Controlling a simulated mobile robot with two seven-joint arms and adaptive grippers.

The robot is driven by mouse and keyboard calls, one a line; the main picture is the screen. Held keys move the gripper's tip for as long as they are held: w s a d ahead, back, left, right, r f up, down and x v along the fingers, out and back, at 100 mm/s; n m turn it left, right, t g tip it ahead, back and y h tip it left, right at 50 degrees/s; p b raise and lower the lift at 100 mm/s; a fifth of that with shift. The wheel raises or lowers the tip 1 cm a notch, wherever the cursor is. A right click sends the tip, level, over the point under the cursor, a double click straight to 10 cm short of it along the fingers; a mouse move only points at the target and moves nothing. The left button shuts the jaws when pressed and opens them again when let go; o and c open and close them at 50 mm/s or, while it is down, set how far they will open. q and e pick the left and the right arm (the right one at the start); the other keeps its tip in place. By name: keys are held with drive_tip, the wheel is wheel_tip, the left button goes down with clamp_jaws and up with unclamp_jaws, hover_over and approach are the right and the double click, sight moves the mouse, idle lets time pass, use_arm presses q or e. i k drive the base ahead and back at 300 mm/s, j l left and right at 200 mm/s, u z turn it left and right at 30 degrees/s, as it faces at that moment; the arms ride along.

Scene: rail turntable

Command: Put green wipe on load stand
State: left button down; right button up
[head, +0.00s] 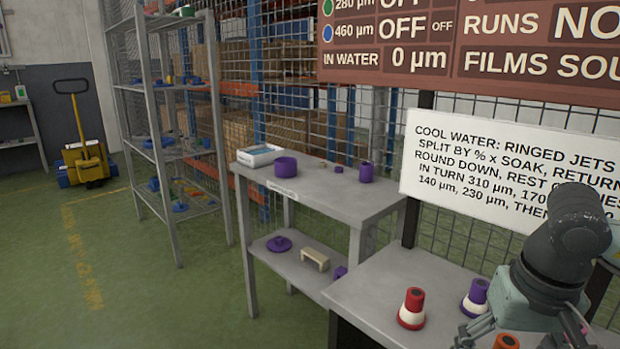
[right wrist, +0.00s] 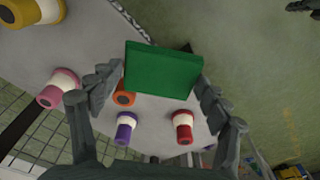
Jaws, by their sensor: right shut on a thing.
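The green wipe (right wrist: 163,70) is a flat green rectangular block between the fingers of my right gripper (right wrist: 155,90) in the right wrist view. The right gripper is shut on it, above a grey table top (right wrist: 158,108). In the head view my right gripper (head: 522,335) is low at the right, its fingertips cut off by the bottom edge, and the wipe is not visible there. My left gripper is in neither view. I cannot tell which piece of furniture is the load stand; a grey two-level table (head: 330,196) with a small unreadable label stands left of the near table (head: 375,284).
Red (head: 411,308), purple (head: 475,298) and orange (head: 506,342) pieces stand on the near table close to my right gripper. The two-level table holds a white box (head: 260,155) and a purple bowl (head: 286,167). A shelf rack (head: 165,85) stands left; green floor is free before it.

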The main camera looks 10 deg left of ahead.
sight(354, 199)
drive_tip(key=i+j+u, duration=0.15)
drive_tip(key=u, duration=0.25)
drive_tip(key=i+j+u, duration=0.2)
drive_tip(key=u, duration=0.2)
drive_tip(key=i+j+u, duration=0.15)
drive_tip(key=u, duration=0.25)
drive_tip(key=i+j, duration=0.1)
drive_tip(key=i, duration=0.3)
drive_tip(key=i+j, duration=0.1)
drive_tip(key=i, duration=0.3)
drive_tip(key=i+z, duration=0.15)
drive_tip(key=z, duration=0.3)
drive_tip(key=i+j+z, duration=0.15)
drive_tip(key=z, duration=0.3)
drive_tip(key=i+j+z, duration=0.1)
drive_tip(key=z, duration=0.4)
drive_tip(key=i+j+z, duration=0.2)
drive_tip(key=z, duration=0.3)
drive_tip(key=i+j+z, duration=0.15)
drive_tip(key=j+z, duration=0.3)
drive_tip(key=i, duration=0.3)
